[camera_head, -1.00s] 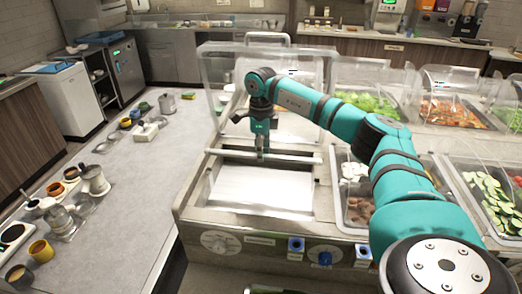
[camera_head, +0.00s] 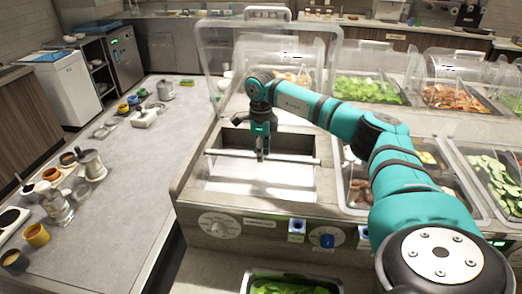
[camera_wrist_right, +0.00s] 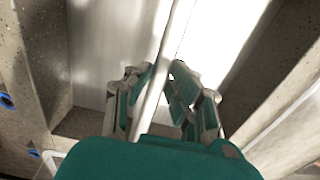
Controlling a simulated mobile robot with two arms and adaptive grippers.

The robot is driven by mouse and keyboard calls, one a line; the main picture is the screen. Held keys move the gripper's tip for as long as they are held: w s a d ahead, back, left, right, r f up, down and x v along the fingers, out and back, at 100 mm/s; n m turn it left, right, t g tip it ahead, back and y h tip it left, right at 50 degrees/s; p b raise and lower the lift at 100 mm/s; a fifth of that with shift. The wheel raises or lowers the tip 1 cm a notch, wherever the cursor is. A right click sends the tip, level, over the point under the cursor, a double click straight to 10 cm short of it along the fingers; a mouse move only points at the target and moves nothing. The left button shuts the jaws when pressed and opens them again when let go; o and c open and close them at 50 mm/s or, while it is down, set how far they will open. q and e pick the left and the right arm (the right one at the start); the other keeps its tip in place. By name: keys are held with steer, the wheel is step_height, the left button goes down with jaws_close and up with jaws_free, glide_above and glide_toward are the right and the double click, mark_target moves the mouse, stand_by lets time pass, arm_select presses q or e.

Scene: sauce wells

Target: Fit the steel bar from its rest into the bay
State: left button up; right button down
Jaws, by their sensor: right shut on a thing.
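My right gripper (camera_head: 261,153) is shut on the steel bar (camera_head: 228,153), near its middle. The bar lies crosswise over the bay (camera_head: 250,188), a rectangular opening with a pale, bright floor and a dark back wall. The bar's ends appear near the bay's left and right rims; I cannot tell whether they touch. In the right wrist view the bar (camera_wrist_right: 178,32) passes between the two fingers of my gripper (camera_wrist_right: 160,76), above the bright floor. My left gripper is not in view.
A clear guard (camera_head: 225,65) stands behind the bay. Food pans with lettuce (camera_head: 365,88) and cucumber (camera_head: 490,178) are to the right. The left counter (camera_head: 130,200) holds several cups and jars, with bare room between.

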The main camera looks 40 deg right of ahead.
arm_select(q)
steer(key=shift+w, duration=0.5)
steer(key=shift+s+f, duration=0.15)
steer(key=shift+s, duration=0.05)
arm_select(e)
steer(key=shift+f, duration=0.45)
steer(key=c, duration=1.1)
jaws_free()
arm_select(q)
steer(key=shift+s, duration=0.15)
arm_select(e)
step_height(320, 180, up, 12)
